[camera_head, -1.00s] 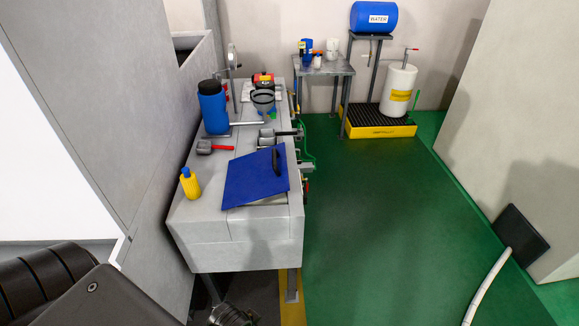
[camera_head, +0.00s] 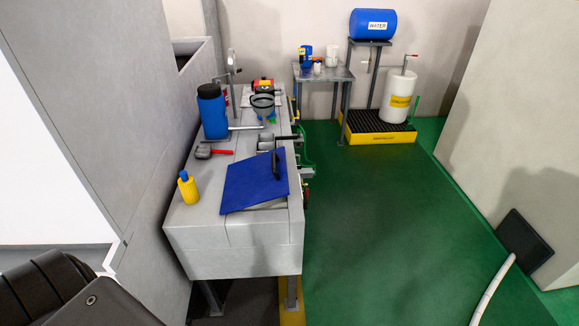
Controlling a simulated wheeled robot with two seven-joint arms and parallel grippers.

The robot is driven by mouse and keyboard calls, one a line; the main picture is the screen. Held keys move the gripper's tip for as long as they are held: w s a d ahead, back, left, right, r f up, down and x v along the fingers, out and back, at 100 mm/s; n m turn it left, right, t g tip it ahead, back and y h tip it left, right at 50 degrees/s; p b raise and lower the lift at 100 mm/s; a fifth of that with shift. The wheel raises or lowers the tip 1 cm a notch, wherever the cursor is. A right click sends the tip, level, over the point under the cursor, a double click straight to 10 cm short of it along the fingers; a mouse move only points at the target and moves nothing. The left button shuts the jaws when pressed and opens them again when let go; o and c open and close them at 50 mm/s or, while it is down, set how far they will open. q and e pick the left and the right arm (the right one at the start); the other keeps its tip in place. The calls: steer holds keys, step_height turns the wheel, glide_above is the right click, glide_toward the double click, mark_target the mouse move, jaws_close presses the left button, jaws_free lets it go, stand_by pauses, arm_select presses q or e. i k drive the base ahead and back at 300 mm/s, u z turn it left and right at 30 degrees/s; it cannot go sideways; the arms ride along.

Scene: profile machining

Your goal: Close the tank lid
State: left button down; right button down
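The tank (camera_head: 230,258) is a long pale grey box on legs along the left wall. Its lid (camera_head: 245,188) is a flat blue panel with a black handle (camera_head: 276,165) near its right edge. The lid lies skewed on the tank's top. A recessed opening (camera_head: 270,204) shows at the lid's front right corner; whatever lies under the rest of the lid is hidden. A dark arm link of mine fills the lower left corner, apart from the tank. Neither of my grippers is in view.
A yellow bottle (camera_head: 188,188), a red-handled tool (camera_head: 212,152), a blue container (camera_head: 212,112) and a grey funnel (camera_head: 263,103) stand or lie on the tank top. Pipes and valves line its right side. The green floor (camera_head: 400,240) is mostly clear; a white hose (camera_head: 490,290) lies at right.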

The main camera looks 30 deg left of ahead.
mark_target(263, 177)
steer(key=u, duration=0.35)
steer(key=i, duration=0.9)
steer(key=u, duration=1.15)
steer(key=i, duration=0.55)
steer(key=u, duration=0.5)
